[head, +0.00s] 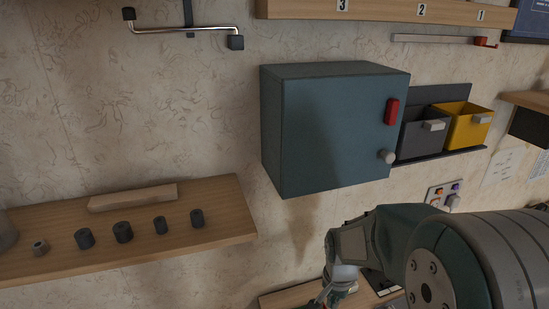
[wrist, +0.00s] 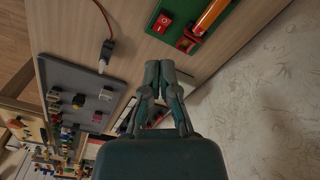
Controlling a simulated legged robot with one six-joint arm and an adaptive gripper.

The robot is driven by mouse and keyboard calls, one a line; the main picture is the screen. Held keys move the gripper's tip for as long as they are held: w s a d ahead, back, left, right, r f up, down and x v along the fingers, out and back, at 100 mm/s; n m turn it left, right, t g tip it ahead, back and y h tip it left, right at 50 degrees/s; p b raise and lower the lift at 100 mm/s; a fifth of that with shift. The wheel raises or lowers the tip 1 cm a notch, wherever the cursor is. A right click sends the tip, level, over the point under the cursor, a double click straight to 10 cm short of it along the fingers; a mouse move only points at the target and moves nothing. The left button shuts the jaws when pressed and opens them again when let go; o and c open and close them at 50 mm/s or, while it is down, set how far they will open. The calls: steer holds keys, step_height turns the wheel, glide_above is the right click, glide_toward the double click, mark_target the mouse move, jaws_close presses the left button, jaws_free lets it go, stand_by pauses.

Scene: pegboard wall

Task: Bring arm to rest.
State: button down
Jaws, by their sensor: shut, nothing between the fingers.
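My gripper (wrist: 158,68) shows in the middle of the wrist view, its two fingers together with nothing between them. In the head view my arm reaches in from the lower right, and the gripper end (head: 330,297) is partly cut off by the bottom edge. It is below the blue-grey wall cabinet (head: 330,135), near a low wooden shelf (head: 285,297). The fingertips cannot be made out clearly there. In the wrist view the fingers appear in front of a wooden surface (wrist: 135,30).
A shelf (head: 220,222) with several dark cylinders is at left. Dark and yellow bins (head: 467,130) hang right of the cabinet. The wrist view shows a green board (wrist: 190,22) with a red switch, a grey panel (wrist: 65,75), a cable plug (wrist: 103,62), and bare wall at right.

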steer(key=s+r+n+t, duration=0.5)
steer(key=s+r+n, duration=0.3)
steer(key=s+r, duration=0.7)
step_height(320, 180, up, 3)
steer(key=shift+a+r+n, duration=0.1)
steer(key=shift+a+n, duration=0.2)
steer(key=shift+a, duration=0.05)
stand_by(1.0)
